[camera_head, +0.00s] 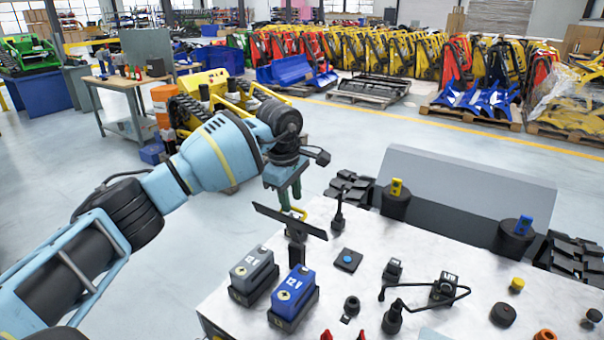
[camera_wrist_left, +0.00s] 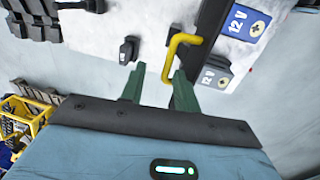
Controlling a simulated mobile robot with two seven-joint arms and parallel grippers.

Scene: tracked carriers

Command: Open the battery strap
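The battery strap (camera_head: 288,222) is a dark flat bar with a bent yellow handle (camera_head: 301,213), raised behind the two batteries on the table. My left gripper (camera_head: 289,203) is just above the handle. In the left wrist view, its green fingers (camera_wrist_left: 158,85) are apart, and the handle (camera_wrist_left: 177,48) ends near the right finger; whether they touch, I cannot tell. The strap (camera_wrist_left: 208,35) runs beyond it. A grey 12 V battery (camera_head: 253,268) and a blue 12 V battery (camera_head: 294,290) stand upright in black trays. Two red tips of my right gripper (camera_head: 344,335) show apart at the bottom edge.
A dark upright peg (camera_head: 338,214) stands just right of the strap. A black pad with a blue button (camera_head: 347,260) and a cabled black device (camera_head: 446,288) sit farther right. Black cylinders hold a yellow tag (camera_head: 397,188) and a blue tag (camera_head: 523,225). Open floor lies left.

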